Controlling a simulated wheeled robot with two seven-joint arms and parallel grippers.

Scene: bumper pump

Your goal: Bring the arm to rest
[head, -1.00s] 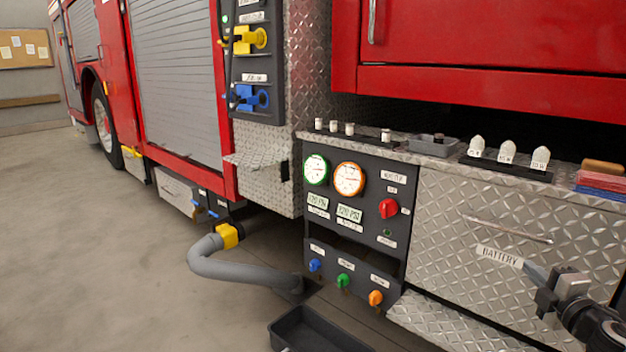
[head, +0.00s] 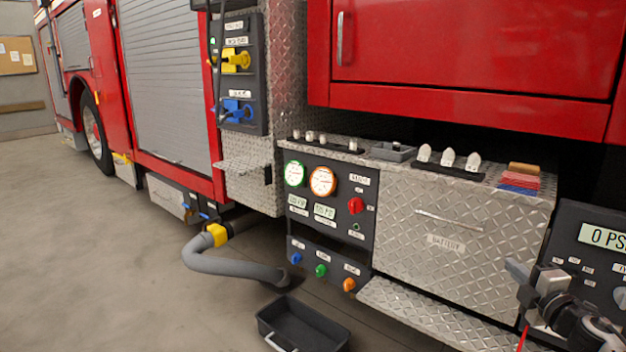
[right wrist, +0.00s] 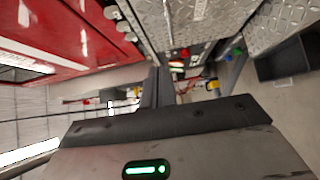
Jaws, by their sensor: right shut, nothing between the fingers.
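My right gripper (head: 522,276) is at the lower right of the head view, in front of the diamond-plate drawer marked BATTERY (head: 450,225) and left of the 0 PSI panel. Its fingers are together with nothing between them. In the right wrist view the closed fingers (right wrist: 157,88) point away from the camera, clear of any object. My left gripper is not in view.
The pump panel (head: 330,205) with gauges and coloured knobs stands left of the drawer. A black tray (head: 300,325) lies on the floor. A grey hose (head: 225,265) runs beside it. A dark panel reading 0 PSI (head: 605,237) stands at far right. Open floor lies left.

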